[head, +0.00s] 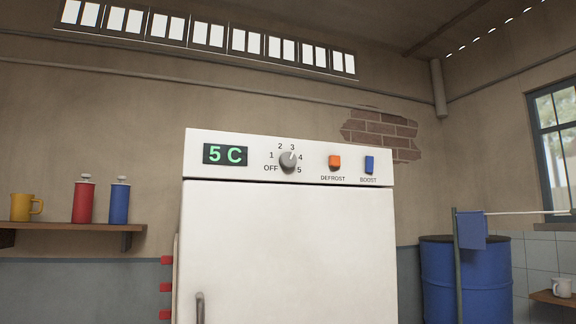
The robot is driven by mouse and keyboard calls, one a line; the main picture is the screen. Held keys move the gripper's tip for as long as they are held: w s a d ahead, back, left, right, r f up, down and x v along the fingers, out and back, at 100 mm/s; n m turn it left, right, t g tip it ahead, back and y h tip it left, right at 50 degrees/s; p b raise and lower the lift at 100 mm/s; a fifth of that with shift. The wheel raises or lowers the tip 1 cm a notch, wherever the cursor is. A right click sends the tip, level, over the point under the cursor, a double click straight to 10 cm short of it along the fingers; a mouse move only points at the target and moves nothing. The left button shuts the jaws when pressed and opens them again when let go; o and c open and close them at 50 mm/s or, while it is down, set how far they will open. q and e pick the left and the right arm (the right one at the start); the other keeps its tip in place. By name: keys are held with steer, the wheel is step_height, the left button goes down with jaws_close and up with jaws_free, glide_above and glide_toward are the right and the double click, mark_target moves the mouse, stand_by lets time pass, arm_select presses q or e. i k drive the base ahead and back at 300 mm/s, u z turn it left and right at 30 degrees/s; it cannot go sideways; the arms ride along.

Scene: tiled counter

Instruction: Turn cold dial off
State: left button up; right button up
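The cold dial (288,161) is a round grey knob on the white top panel of a fridge (290,250). Around it are the marks OFF, 1, 2, 3, 4 and 5, with OFF at the lower left. Its light pointer mark leans up and slightly right, seemingly toward 3. A display (225,154) left of the dial reads 5 C in green. Neither of my grippers is in view, and nothing touches the dial.
Right of the dial are an orange DEFROST switch (334,162) and a blue BOOST switch (370,165). A shelf (70,227) at left holds a yellow mug and red and blue bottles. A blue barrel (455,280) stands at right.

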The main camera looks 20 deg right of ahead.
mark_target(287, 160)
steer(key=z, duration=0.55)
steer(key=k, duration=0.25)
steer(key=u, duration=1)
steer(key=i, duration=1.05)
steer(key=z, duration=0.6)
